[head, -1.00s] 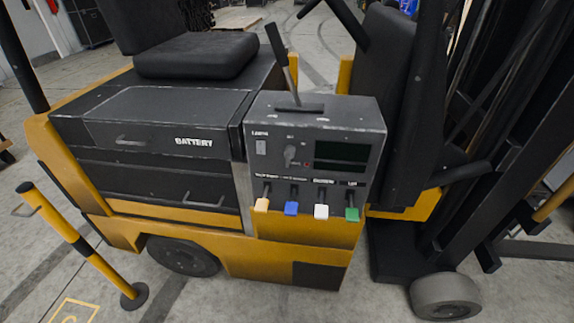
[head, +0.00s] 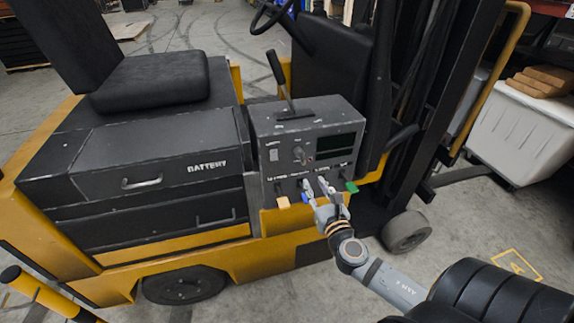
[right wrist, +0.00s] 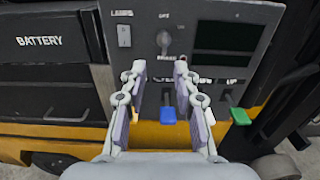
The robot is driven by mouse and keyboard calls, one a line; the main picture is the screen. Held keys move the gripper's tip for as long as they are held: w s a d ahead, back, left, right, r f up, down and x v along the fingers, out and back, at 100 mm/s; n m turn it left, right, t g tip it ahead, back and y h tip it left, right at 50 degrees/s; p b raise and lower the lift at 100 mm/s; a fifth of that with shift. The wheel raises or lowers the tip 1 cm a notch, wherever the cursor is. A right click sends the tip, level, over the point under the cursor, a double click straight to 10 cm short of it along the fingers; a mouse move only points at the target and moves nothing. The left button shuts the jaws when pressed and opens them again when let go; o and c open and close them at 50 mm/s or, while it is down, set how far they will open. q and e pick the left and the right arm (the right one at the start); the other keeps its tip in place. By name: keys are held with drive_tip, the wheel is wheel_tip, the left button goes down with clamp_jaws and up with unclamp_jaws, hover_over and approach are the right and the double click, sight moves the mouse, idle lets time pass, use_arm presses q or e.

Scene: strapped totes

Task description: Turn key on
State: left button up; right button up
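The key switch (head: 299,154) is a small grey knob on the dark control panel (head: 345,112) of a yellow forklift. It also shows in the right wrist view (right wrist: 164,40), just beyond my fingertips, with small lettering above and below it. My right gripper (head: 316,183) is in front of the panel's lower part, below the knob. In the right wrist view its two fingers (right wrist: 160,72) are spread apart with nothing between them, and they appear apart from the knob. My left gripper is not in view.
A lights switch (right wrist: 124,36) is left of the knob and a dark display (right wrist: 224,36) right. A tall lever (head: 280,75) rises on top. A white bin (head: 525,130) stands at right.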

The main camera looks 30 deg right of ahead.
sight(304, 162)
drive_tip(key=p+x, duration=0.1)
drive_tip(key=x, duration=0.5)
drive_tip(key=p+x, duration=0.1)
drive_tip(key=x, duration=0.2)
drive_tip(key=shift+w+d+f+p, duration=0.1)
drive_tip(key=shift+w+d+p, duration=0.25)
drive_tip(key=shift+d, duration=0.05)
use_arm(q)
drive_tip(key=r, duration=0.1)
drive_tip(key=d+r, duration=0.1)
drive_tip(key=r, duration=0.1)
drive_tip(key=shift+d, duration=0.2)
use_arm(e)
drive_tip(key=shift+w+d, duration=0.15)
drive_tip(key=shift+w, duration=0.25)
drive_tip(key=shift+c, duration=0.4)
drive_tip(key=shift+f, duration=0.1)
clamp_jaws()
